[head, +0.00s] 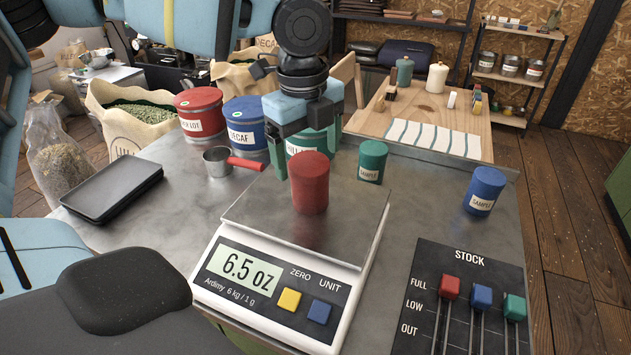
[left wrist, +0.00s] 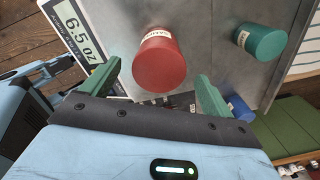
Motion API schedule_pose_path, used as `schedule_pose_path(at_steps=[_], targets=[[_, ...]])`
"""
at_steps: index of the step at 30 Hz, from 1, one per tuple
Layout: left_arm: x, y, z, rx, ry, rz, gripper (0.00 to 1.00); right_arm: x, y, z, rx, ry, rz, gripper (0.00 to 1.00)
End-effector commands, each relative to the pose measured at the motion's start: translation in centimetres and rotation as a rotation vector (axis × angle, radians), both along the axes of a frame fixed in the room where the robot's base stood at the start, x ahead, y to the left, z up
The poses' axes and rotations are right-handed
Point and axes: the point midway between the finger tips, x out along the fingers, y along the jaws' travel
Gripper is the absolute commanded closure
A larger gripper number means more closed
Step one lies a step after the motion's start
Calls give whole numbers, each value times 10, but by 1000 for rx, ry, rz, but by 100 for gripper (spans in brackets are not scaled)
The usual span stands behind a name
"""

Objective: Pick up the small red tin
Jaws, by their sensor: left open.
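The small red tin (head: 309,183) stands upright on the metal plate of the kitchen scale (head: 345,232), whose display reads 6.5 oz. My left gripper (head: 303,152) comes down from above, behind the tin in the head view, with its green fingers spread. In the left wrist view the red tin (left wrist: 160,62) lies between and ahead of the two open fingertips (left wrist: 155,82), not gripped. My right gripper is not in view.
A small green tin (head: 372,161) stands behind the scale, and a small blue tin (head: 484,191) stands to the right. Large red (head: 201,113) and blue (head: 245,125) tins and a red-handled scoop (head: 218,160) are at left. The stock slider panel (head: 460,300) is at front right.

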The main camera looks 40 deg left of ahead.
Motion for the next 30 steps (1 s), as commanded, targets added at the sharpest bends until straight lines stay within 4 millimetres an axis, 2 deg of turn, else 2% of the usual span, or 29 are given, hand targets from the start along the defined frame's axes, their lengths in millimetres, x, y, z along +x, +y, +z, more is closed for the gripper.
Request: schedule_pose_path(at_steps=[6, 13, 22, 30], targets=[[0, 0, -22, 1, 4, 0, 13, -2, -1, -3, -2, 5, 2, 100], [1, 0, -30, 1, 3, 1, 13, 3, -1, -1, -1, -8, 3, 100], [2, -1, -69, 1, 4, 2, 13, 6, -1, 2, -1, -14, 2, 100], [3, -1, -76, 0, 1, 2, 13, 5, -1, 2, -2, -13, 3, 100]])
